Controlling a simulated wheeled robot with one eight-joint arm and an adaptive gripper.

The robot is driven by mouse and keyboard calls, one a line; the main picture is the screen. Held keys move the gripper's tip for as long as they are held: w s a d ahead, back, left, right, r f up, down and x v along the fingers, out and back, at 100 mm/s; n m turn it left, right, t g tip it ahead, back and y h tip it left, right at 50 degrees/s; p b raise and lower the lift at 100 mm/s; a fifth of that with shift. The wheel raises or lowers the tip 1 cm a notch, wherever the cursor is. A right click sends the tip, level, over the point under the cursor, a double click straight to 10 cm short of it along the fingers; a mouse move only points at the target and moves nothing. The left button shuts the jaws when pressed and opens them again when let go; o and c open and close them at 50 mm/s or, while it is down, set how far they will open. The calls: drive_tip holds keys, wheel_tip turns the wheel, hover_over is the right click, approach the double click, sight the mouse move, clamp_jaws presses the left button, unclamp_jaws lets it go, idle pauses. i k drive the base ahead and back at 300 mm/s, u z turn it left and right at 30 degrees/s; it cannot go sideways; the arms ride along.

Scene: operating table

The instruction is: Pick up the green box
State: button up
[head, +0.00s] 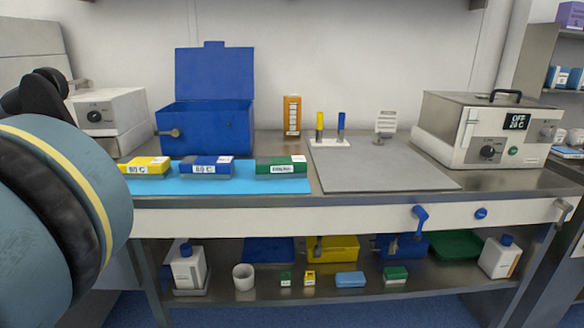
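A green box (275,168) with a white label lies on the light blue mat (230,187) on the table, at the mat's right end. A blue box (200,168) and a yellow box (145,166) lie to its left on the same mat, set apart in a row. Smaller green boxes also sit on the lower shelf, one at the right (396,276) and a tiny one at the left (285,279). My arm fills the left edge of the view. My gripper is not visible.
An open blue case (207,130) stands behind the mat, with an orange box (292,116) to its right. A grey pad (385,172) lies right of the green box, bearing a small stand with yellow and blue tubes. A heater unit (485,130) stands far right.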

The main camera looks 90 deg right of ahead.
sight(290, 167)
drive_tip(key=z, duration=0.4)
drive_tip(key=k, duration=0.4)
drive_tip(key=z, duration=1.4)
